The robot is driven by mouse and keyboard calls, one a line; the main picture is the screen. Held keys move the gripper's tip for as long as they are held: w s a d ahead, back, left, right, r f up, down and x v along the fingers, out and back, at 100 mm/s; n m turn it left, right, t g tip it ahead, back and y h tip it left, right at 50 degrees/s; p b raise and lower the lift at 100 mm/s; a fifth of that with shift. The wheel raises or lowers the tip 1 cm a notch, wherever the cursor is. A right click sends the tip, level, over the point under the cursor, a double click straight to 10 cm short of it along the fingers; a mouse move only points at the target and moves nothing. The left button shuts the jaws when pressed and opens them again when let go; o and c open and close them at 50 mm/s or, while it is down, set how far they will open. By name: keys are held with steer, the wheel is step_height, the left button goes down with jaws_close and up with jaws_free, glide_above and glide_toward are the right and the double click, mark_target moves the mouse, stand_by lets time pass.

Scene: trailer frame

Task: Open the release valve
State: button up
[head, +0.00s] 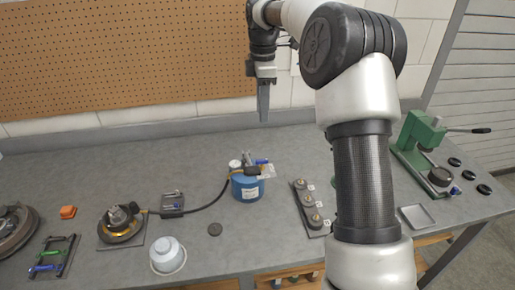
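A blue cylindrical canister (247,188) stands upright on the grey workbench, near the middle of the head view. Small fittings and a blue lever-like piece (262,162) sit on its top; which part is the release valve is too small to tell. A dark hose runs from the canister left to a round brass-and-black unit (121,222). My gripper (264,115) hangs pointing down, above and behind the canister and apart from it. Its fingers are seen edge-on, so their opening cannot be told. Nothing is visible in it.
The grey workbench (80,165) has free room at the back left. A tray of round parts (309,205) is right of the canister. A green press (420,145) stands far right. A pegboard wall (120,50) is behind.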

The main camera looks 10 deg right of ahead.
mark_target(262, 160)
step_height(262, 160, down, 18)
steer(key=shift+w+r+b, duration=0.1)
steer(key=shift+w+b, duration=0.05)
steer(key=shift+b, duration=0.15)
stand_by(0.3)
jaws_close()
